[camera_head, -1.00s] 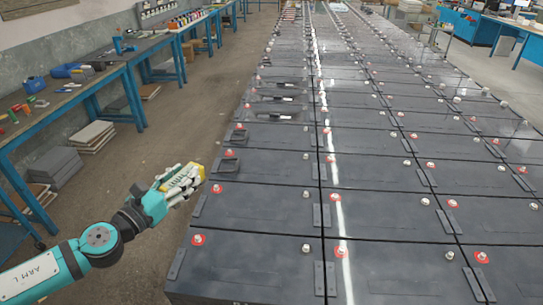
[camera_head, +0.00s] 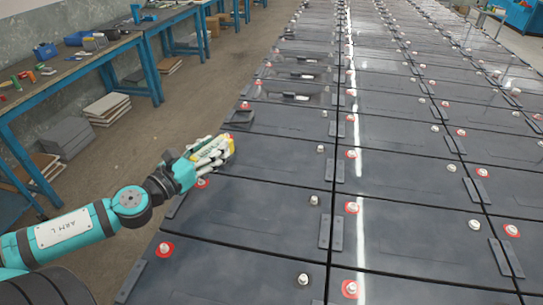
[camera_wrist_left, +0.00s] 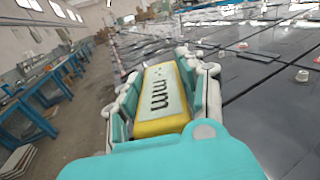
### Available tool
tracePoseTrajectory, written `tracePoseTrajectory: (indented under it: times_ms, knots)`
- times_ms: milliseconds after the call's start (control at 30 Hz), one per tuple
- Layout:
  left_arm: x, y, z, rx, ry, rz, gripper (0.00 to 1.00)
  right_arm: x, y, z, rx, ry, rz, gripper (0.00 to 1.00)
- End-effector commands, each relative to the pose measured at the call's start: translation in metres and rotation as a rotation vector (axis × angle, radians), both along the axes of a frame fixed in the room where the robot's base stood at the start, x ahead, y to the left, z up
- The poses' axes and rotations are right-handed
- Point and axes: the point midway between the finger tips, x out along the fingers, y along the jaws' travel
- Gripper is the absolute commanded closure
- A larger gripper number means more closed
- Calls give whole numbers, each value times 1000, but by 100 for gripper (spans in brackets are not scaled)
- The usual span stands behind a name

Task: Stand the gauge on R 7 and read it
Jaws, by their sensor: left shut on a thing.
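My left gripper (camera_head: 217,152) is shut on the yellow gauge (camera_head: 229,147), over the left edge of the battery rows in the head view. In the left wrist view the gauge (camera_wrist_left: 161,97) lies between the fingers (camera_wrist_left: 160,85), its pale face with dark marks turned to the camera. The dark batteries (camera_head: 260,190) lie in long rows with red-ringed and plain terminals. I cannot read any R 7 label. Whether the gauge touches a battery is hidden by the fingers. My right gripper is not in view.
Blue workbenches (camera_head: 75,72) with tools stand along the left wall. Stacked boards (camera_head: 107,108) lie on the floor. A clear strip of floor (camera_head: 130,165) runs between benches and batteries. Raised terminals and handles stand up from the battery tops.

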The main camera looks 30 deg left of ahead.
Motion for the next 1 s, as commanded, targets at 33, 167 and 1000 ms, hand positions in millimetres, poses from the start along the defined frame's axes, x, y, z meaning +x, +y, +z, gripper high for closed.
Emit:
tracePoseTrajectory:
  times_ms: [33,167,1000]
  knots:
    - [3,-2,0,1,-5,-2,100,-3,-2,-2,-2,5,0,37]
    - [18,-9,1,2,-9,-5,100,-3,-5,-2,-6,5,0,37]
    - [139,-71,-12,1,-3,0,100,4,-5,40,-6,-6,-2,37]
